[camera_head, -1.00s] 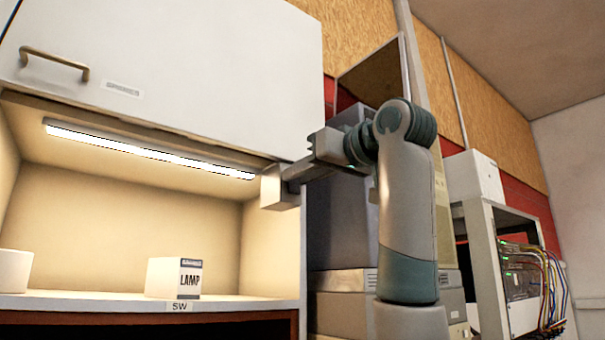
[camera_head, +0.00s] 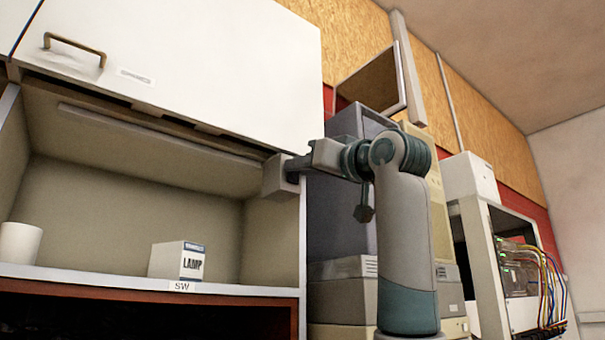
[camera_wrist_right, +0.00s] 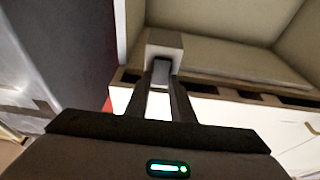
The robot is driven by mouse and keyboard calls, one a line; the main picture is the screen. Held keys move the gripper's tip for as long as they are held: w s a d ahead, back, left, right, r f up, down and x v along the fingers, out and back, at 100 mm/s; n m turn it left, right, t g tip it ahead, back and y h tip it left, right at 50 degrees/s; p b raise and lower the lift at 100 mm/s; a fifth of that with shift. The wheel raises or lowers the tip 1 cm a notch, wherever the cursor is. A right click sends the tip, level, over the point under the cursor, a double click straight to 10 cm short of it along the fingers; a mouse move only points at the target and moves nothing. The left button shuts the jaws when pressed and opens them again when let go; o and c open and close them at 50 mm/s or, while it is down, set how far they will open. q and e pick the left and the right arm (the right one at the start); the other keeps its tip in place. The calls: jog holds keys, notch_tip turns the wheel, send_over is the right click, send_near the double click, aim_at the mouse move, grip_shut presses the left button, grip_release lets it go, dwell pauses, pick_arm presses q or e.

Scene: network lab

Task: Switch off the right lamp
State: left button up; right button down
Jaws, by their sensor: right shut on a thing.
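The lamp is a long strip (camera_head: 150,132) under the wall cabinet, and it is dark now. A small pale switch box (camera_head: 275,180) sits under the cabinet's right end; it also shows in the right wrist view (camera_wrist_right: 164,40). My right gripper (camera_head: 292,172) reaches it from the right. In the right wrist view its two fingers (camera_wrist_right: 160,88) are closed at the box, around a small pale part that they partly hide. My left gripper is out of view.
A white carton marked LAMP (camera_head: 178,260) and a white cup (camera_head: 18,243) stand on the shelf, above an SW label (camera_head: 182,286). Grey equipment cases (camera_head: 342,270) stand close beside my right arm. A rack with cables (camera_head: 525,265) is at the right.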

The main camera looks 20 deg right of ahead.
jog(key=c, duration=1.5)
grip_release()
jog(key=shift+s, duration=0.1)
jog(key=b+v, duration=0.9)
jog(key=v, duration=0.8)
jog(key=shift+s+d, duration=0.1)
jog(key=shift+s, duration=0.1)
jog(key=shift+w, duration=0.1)
